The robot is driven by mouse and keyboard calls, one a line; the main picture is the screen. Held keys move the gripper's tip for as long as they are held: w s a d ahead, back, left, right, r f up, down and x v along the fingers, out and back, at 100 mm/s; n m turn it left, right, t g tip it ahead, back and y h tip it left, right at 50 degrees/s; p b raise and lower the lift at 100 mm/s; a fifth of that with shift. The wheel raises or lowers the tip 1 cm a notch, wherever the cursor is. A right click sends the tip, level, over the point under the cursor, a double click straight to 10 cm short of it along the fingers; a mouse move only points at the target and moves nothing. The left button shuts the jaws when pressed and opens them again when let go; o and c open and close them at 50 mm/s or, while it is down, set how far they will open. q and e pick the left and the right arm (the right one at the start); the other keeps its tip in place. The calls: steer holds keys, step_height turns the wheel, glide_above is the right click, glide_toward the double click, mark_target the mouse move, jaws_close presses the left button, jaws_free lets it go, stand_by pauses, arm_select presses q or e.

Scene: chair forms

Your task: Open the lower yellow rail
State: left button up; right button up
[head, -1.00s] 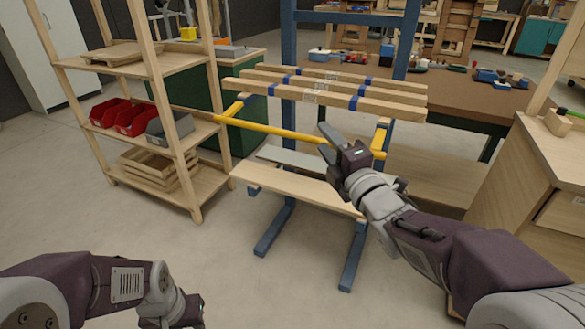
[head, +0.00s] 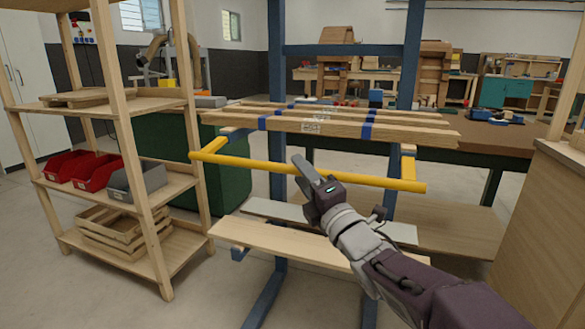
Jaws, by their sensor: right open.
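A yellow rail (head: 247,163) runs across the front of a blue rack (head: 278,85), carried by a yellow side arm at each end. It is the only yellow rail I can make out. It stands out in front of the boards on the rack, below the upper ones. My right gripper (head: 299,170) is open, with its fingers pointing up and left, and overlaps the middle of the rail in the picture. I cannot tell whether it touches the rail. Its fingers and wrist hide part of the rail. My left gripper is out of view.
Pale boards with blue bands (head: 400,130) lie above the rail, and a wooden shelf board (head: 270,243) is below it. A wooden shelf unit (head: 112,110) with red bins (head: 95,172) stands close on the left. A wooden cabinet (head: 545,220) is on the right.

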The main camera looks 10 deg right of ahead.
steer(key=x, duration=0.4)
steer(key=shift+w+b, duration=0.1)
steer(key=shift+b, duration=0.2)
jaws_close()
stand_by(1.1)
